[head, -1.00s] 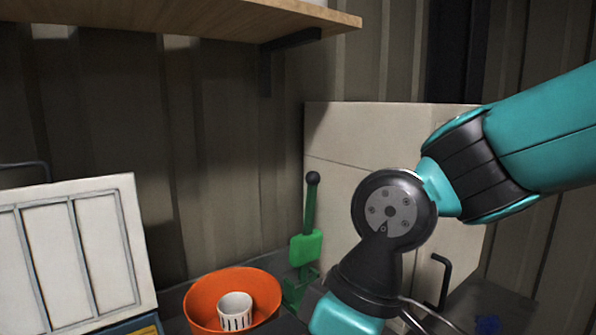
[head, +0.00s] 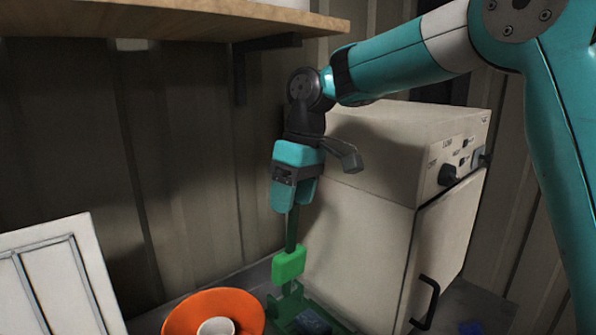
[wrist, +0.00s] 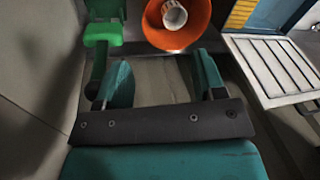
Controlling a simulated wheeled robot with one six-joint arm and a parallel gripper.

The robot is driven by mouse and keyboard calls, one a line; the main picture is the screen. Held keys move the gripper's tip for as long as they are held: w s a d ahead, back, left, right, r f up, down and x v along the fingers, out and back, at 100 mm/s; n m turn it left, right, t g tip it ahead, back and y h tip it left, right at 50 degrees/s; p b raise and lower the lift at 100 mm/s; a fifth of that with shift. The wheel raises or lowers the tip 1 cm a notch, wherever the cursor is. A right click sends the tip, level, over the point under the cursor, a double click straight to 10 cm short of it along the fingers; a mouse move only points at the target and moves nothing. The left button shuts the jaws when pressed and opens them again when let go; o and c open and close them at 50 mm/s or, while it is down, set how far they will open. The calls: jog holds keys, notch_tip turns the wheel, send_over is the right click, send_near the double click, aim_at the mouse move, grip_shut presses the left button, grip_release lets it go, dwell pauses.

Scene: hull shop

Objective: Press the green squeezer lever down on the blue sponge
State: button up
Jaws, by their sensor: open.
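The green squeezer lever (head: 290,264) stands upright, with a bright green block partway up its rod. Its base (head: 282,308) is on the counter by the white cabinet. A dark blue block (head: 313,321), apparently the sponge, lies in the base and is partly cut off by the frame. My gripper (head: 292,207) is open and points down at the lever's top, hiding the knob in the head view. In the wrist view, the lever (wrist: 103,34) and its dark knob lie left of the left finger, outside the empty gap of my gripper (wrist: 160,65); contact is unclear.
An orange bowl (head: 184,314) with a white cup (head: 216,327) stands left of the squeezer. A white cabinet (head: 365,230) with a black handle stands close on the right. A wooden shelf (head: 180,22) hangs above left. A white framed panel (head: 40,280) is at left.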

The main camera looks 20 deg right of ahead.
jog(key=shift+h, duration=0.7)
jog(key=w+d+p, duration=0.1)
jog(key=w, duration=0.2)
jog(key=w+d+r+p, duration=0.1)
jog(key=w, duration=0.3)
jog(key=w+d+r+p, duration=0.1)
jog(key=w+d, duration=0.1)
jog(key=w, duration=0.2)
jog(key=shift+w+d+r+p, duration=0.1)
jog(key=shift+w+r+p, duration=0.1)
jog(key=shift+p, duration=0.1)
jog(key=shift+w+d+f, duration=0.1)
jog(key=shift+w+d, duration=0.1)
jog(key=shift+w, duration=0.1)
jog(key=shift+w+f, duration=0.1)
jog(key=shift+f, duration=0.2)
jog(key=f+b, duration=0.4)
jog(key=f, duration=0.1)
jog(key=shift+a, duration=0.2)
jog(key=shift+s+f, duration=0.2)
jog(key=shift+f, duration=0.75)
grip_shut()
jog(key=shift+s+f, duration=0.1)
